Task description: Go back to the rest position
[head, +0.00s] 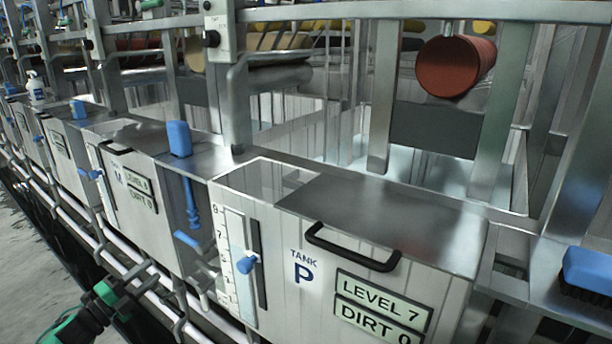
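My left gripper (112,302) shows at the bottom left as a small dark shape with green parts on the arm behind it. It is low, in front of the pipes along the tank fronts, and apart from the tanks as far as I can see. Its fingertips are small and dark, so I cannot make out whether they are apart or together, and I see nothing clearly held. My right gripper is not in the picture. Tank P (285,235) stands in front with a metal lid (385,220), a black handle (350,250) and signs (380,307) reading LEVEL 7 and DIRT 0.
A blue-handled brush (588,272) lies at the right edge. Another blue handle (179,138) stands on the ledge left of tank P. White pipes (150,262) run along the tank fronts. A spray bottle (35,88) stands far left. Open floor (40,265) lies at lower left.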

